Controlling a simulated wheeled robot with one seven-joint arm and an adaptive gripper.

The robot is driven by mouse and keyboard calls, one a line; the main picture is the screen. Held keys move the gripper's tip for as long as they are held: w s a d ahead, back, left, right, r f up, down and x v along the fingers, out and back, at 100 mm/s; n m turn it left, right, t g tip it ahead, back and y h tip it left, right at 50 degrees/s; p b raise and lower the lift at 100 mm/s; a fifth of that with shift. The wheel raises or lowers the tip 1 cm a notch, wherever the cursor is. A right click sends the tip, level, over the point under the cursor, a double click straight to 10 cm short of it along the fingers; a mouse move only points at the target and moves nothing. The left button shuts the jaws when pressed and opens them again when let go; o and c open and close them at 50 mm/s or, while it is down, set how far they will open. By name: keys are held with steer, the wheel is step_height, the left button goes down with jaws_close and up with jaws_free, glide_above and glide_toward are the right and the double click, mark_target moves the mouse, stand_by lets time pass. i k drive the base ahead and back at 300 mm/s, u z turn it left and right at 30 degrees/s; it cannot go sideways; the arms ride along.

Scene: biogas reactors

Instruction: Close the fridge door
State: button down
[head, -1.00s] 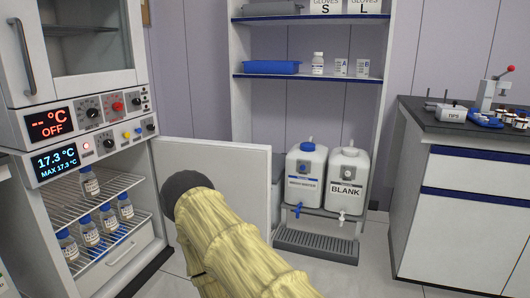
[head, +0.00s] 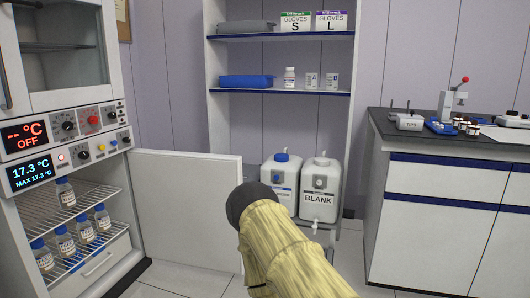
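The fridge (head: 70,224) stands at the left, under an oven-like unit, and its display reads 17.3 °C. Its white door (head: 188,208) is swung wide open to the right, so the wire shelves and several blue-capped bottles (head: 64,240) show inside. My arm, in a yellowish sleeve with a dark rounded part, reaches in from the bottom right. Its dark part is at the right edge of the door in the picture; I cannot tell whether it touches. My gripper's fingers do not show.
A shelf rack (head: 282,92) stands behind, with two white canisters, one a BLANK canister (head: 320,190), at its foot. A dark-topped counter (head: 440,150) with small equipment is at the right. Some floor (head: 180,284) is clear before the door.

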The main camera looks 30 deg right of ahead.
mark_target(181, 198)
steer(key=z, duration=0.45)
steer(key=i, duration=1.2)
steer(key=u, duration=0.65)
